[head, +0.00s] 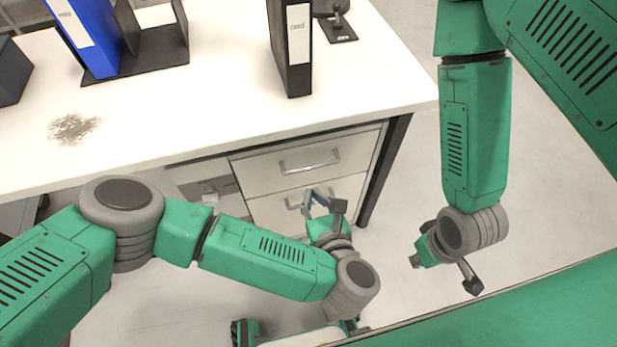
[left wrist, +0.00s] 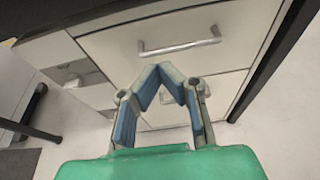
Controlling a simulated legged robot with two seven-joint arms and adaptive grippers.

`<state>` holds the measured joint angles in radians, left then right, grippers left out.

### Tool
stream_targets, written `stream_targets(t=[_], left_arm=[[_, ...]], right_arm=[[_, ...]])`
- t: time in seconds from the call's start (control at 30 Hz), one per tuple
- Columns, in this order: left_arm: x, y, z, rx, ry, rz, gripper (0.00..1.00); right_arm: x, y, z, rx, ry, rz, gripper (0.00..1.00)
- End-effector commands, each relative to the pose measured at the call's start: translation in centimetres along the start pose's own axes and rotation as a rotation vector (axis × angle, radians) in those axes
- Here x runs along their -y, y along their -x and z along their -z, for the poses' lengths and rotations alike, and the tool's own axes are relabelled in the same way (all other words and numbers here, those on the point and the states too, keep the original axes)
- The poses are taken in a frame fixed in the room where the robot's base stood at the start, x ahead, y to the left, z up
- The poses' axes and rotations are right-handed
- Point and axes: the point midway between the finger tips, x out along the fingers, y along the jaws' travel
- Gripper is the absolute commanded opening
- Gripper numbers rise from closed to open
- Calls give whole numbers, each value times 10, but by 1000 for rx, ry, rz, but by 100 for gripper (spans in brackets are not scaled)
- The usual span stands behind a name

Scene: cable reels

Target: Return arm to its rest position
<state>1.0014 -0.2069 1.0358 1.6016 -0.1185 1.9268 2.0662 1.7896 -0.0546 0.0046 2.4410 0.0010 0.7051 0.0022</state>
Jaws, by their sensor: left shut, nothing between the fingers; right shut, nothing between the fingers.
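My left gripper (head: 318,200) is below the table edge, in front of the drawer unit. Its blue-lined fingers also show in the left wrist view (left wrist: 165,76), where the tips meet in a point and hold nothing. In that view they overlap the lower drawer front, and I cannot tell whether they touch it. My right gripper (head: 420,256) hangs low at the right over bare floor, away from the table. Its fingers are mostly hidden by the wrist, and nothing shows in its grasp.
The white table (head: 210,110) carries a black binder (head: 292,50), a blue binder (head: 90,35) and a pile of small grey bits (head: 74,128). The drawer unit (head: 300,165) stands beneath it, drawers apparently shut. The floor (head: 410,215) is clear at the right.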

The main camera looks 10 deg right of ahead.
Motion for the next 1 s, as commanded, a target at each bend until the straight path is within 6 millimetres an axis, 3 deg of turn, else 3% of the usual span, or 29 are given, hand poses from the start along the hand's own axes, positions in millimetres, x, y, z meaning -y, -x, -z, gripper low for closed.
stream_targets(t=[0.37,0.47,0.57,0.63,0.77,0.9,1.0], left_arm=[[1,4,1,1,-40,25,0],[4,7,7,4,-212,126,0],[1,14,24,16,-550,303,0],[-12,22,44,34,-855,449,0],[-68,36,84,67,-1435,710,0],[-165,54,114,79,-2000,1007,0],[-238,71,120,70,-2293,1231,0]], right_arm=[[0,0,0,0,0,0,0],[0,0,0,0,0,0,0],[0,0,0,0,0,0,0],[0,0,0,0,0,0,0],[0,0,0,0,0,0,0],[0,0,0,0,0,0,0],[0,0,0,0,0,0,0]])
